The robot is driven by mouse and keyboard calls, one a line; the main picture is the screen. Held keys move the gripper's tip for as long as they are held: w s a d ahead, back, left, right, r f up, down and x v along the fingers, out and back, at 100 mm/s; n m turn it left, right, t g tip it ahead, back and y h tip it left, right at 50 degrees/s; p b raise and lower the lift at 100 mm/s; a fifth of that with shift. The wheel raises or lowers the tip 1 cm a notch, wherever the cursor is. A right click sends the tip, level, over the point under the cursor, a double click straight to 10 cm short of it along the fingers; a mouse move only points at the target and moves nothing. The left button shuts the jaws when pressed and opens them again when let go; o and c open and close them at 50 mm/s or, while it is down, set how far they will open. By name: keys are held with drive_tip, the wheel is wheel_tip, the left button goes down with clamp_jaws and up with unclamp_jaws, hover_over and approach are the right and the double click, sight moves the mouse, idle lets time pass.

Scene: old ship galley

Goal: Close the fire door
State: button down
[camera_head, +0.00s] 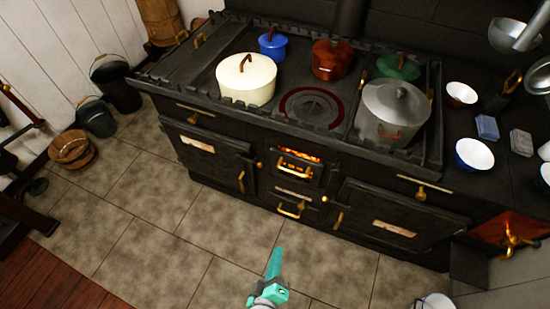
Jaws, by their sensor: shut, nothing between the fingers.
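The fire door (297,178) is a small dark door at the middle of the black stove's front, between two larger oven doors. Orange fire glow (300,155) shows above it and through its slots, so it appears to stand partly open. Its exact angle is hard to tell. My gripper (276,265) is teal, shut and empty. It is in front of the stove, low in the picture, below the fire door and apart from it.
A brass handle (291,209) sticks out below the fire door. The left oven door (205,150) and right oven door (390,215) carry brass handles. Pots, including a cream one (246,80), stand on the stove.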

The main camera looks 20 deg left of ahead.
drive_tip(key=w+a+f+n+g, duration=0.1)
drive_tip(key=w+a+f+n, duration=0.2)
drive_tip(key=w+a+n, duration=0.6)
drive_tip(key=n+h, duration=0.3)
drive_tip(key=n, duration=1)
approach(277, 153)
drive_tip(key=x, duration=0.4)
drive_tip(key=shift+d+f, duration=0.2)
drive_tip(key=shift+f, duration=0.35)
drive_tip(key=shift+w, duration=0.75)
drive_tip(key=shift+w+r, duration=0.2)
drive_tip(key=shift+w, duration=0.55)
drive_tip(key=shift+w+r, duration=0.2)
drive_tip(key=shift+w, duration=0.55)
drive_tip(key=shift+d, duration=0.1)
